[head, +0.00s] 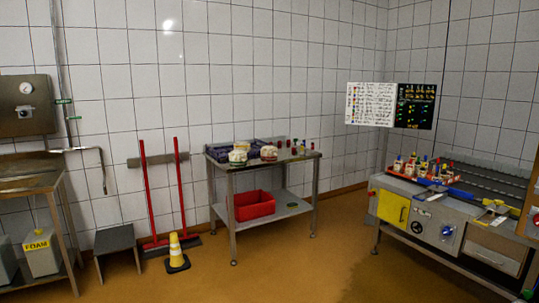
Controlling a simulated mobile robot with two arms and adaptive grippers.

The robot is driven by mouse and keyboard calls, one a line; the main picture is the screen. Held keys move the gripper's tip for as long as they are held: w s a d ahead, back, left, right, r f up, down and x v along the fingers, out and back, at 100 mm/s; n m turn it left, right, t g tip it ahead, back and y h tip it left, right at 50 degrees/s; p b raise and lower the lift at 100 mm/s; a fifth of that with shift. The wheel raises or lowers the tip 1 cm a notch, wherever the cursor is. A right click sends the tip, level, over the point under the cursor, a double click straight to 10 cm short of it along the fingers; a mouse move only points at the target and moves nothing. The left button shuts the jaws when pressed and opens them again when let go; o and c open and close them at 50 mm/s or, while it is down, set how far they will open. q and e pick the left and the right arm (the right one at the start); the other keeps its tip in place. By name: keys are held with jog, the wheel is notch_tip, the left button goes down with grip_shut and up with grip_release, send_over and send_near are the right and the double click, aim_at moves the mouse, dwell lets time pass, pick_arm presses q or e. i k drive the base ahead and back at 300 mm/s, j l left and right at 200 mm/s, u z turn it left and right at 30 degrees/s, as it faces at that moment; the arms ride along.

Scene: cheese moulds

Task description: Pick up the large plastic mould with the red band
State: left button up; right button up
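Two whitish rounded items stand near the front edge of the steel table (290,159) in the middle distance. The right one (269,153) shows some red, and the left one (238,156) looks white with yellowish and dark marks. They may be moulds, but they are too small to tell their size or whether the red is a band. Several small dark and red items (295,148) stand further right on the same table. Neither of my grippers is in view.
Purple crates (218,152) sit at the table's back left, and a red bin (254,205) on its lower shelf. A yellow cone (176,252), red-handled brooms (180,190) and a grey stool (117,243) stand left. A machine (400,207) stands right. Open floor (300,270) lies in front.

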aim_at(268, 153)
jog(key=i, duration=2.1)
